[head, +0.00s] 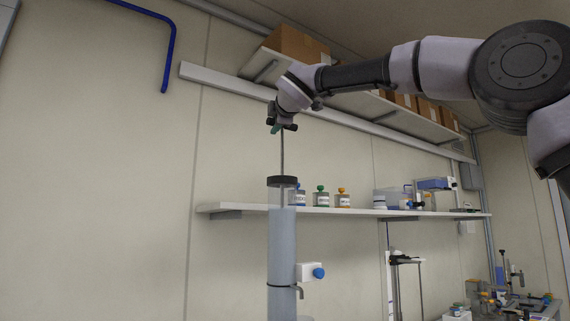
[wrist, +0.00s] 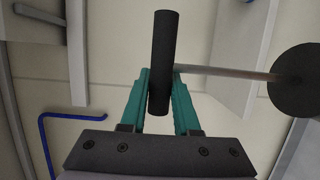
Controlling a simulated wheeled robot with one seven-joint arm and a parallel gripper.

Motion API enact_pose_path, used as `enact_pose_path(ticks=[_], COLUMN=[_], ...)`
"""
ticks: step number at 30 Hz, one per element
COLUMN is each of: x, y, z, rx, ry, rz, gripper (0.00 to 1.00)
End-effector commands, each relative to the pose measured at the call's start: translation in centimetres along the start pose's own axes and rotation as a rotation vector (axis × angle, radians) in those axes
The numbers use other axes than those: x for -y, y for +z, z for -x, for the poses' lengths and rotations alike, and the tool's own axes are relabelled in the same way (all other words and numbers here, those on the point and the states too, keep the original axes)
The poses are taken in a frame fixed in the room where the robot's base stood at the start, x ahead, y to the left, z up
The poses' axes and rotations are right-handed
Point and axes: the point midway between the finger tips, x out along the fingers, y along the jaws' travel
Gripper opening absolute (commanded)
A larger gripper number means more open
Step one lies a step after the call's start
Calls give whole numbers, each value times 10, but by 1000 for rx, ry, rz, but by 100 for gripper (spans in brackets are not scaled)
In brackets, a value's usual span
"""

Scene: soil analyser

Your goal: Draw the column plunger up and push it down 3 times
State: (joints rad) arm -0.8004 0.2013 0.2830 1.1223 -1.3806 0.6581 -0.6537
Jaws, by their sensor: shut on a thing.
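The column (head: 282,235) is a tall clear cylinder with bluish contents and a black cap (head: 283,182), upright at the lower middle of the head view. The thin plunger rod (head: 282,153) rises well out of the cap to my gripper (head: 282,127). In the wrist view my gripper (wrist: 160,95) has its teal fingers shut on the black bar handle (wrist: 161,50) of the plunger. The rod (wrist: 225,72) runs from the handle to the round black cap (wrist: 298,80) at the right edge. The plunger's lower end cannot be made out.
A wall shelf (head: 350,212) with several small bottles (head: 322,195) stands behind the column. A higher shelf (head: 400,115) carries cardboard boxes (head: 296,44) near my arm. A white fitting with a blue knob (head: 318,272) sticks out from the column's right side. Open space lies left of the column.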

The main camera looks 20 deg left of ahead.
Motion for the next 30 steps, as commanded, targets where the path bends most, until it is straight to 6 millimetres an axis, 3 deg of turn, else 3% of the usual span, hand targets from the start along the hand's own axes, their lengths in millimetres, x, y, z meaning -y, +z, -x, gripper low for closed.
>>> enact_pose_path(ticks=[24,30], x=[100,116], y=[1,1], z=[0,0], rx=[2,2], ry=[-4,-3], rz=[2,1], gripper=[0,0])
